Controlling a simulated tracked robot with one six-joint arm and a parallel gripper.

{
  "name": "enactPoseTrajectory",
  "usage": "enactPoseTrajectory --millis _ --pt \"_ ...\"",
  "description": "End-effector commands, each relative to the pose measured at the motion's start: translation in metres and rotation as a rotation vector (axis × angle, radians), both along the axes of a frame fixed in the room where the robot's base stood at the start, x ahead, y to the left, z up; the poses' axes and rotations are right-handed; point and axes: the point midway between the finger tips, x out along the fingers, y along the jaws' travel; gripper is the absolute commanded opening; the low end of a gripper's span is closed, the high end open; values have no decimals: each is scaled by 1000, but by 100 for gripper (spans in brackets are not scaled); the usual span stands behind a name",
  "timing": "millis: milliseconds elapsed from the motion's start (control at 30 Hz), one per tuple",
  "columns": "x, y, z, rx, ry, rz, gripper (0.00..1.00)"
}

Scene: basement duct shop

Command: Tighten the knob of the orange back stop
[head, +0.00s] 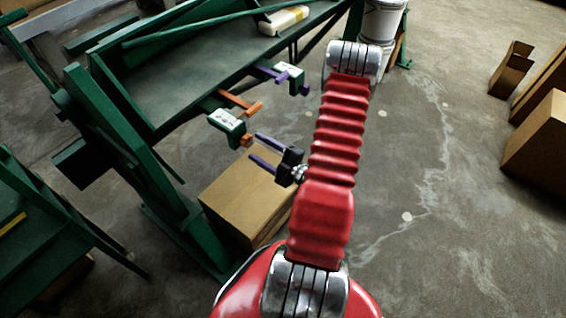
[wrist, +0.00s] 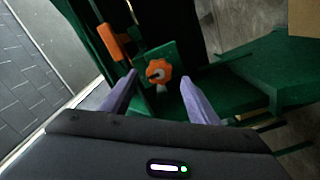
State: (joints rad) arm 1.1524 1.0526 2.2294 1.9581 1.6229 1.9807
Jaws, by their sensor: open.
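The orange back stop has an orange bar (head: 240,101) and a green block with a white label (head: 226,121) at the edge of the green machine. Its orange knob (head: 247,140) sticks out of the block toward my gripper. In the wrist view the lobed knob (wrist: 158,72) faces me on the green block, with the orange bar (wrist: 110,42) up and left. My gripper (head: 254,146) is open and empty, its fingertips just short of the knob. In the wrist view the knob appears between the two purple fingertips (wrist: 158,77); contact is not visible.
A similar purple back stop (head: 290,75) sits farther along the edge. A cardboard box (head: 245,200) stands on the floor beneath my gripper. White buckets (head: 382,20) stand at the back, and more boxes (head: 540,135) at the right. The floor between is clear.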

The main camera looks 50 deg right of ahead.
Motion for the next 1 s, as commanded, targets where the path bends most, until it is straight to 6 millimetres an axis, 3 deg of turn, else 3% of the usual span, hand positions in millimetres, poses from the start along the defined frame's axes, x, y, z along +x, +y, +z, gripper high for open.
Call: enactPoseTrajectory --millis 700,1000 --pt "-85 -3 -1 1 2 -3 55" --pt "-104 -3 -1 1 1 -1 55"
